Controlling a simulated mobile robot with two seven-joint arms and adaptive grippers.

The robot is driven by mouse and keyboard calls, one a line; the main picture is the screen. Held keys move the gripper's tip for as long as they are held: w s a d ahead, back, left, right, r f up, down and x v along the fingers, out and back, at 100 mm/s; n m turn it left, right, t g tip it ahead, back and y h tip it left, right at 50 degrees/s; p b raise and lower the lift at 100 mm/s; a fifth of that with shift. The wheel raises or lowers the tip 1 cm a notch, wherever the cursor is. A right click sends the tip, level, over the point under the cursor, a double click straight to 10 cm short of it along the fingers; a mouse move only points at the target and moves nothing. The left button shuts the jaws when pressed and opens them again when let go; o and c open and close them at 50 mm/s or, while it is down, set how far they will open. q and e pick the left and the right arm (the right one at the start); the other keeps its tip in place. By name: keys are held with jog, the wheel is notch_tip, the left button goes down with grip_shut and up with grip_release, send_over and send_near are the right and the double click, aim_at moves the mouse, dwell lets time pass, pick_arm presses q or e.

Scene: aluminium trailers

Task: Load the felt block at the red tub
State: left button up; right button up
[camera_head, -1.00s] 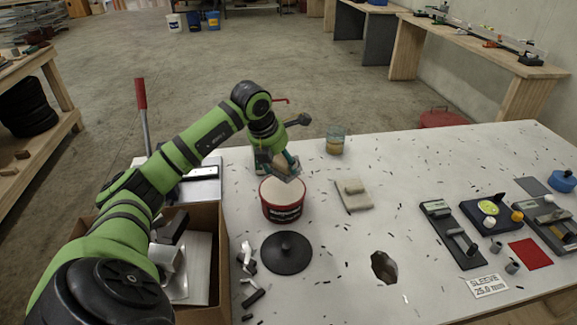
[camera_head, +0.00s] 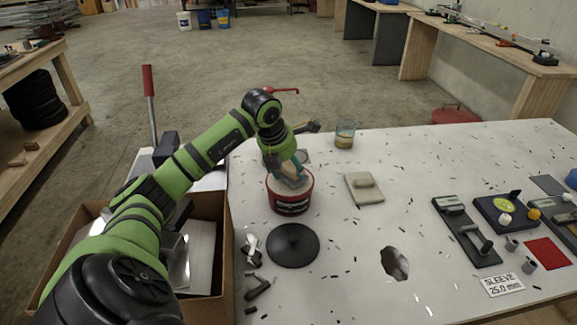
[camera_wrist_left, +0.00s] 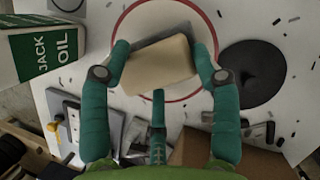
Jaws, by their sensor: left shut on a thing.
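The red tub (camera_head: 290,204) stands on the white table, with a pale surface inside its rim. My left gripper (camera_head: 289,171) is over the tub's mouth, shut on the pale beige felt block (camera_head: 293,174). In the left wrist view the felt block (camera_wrist_left: 158,65) is tilted between the two green fingers, with a grey face along its upper edge. The tub's red rim (camera_wrist_left: 180,100) rings it there. I cannot tell whether the block touches the tub's contents. My right gripper is not in view.
A black round lid (camera_head: 293,245) lies in front of the tub. A beige pad (camera_head: 364,188) and a glass jar (camera_head: 345,135) are to the right. An open cardboard box (camera_head: 226,262) stands at left. A jack oil container (camera_wrist_left: 45,52) is beside the tub. The table has a hole (camera_head: 395,264).

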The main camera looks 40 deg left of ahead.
aim_at(289, 167)
pick_arm(q)
jog(key=shift+f+b, duration=0.45)
jog(key=shift+f, duration=0.05)
dwell(1.7)
jog(key=shift+r, duration=0.1)
jog(key=shift+r+p, duration=2.5)
jog(key=shift+r, duration=0.95)
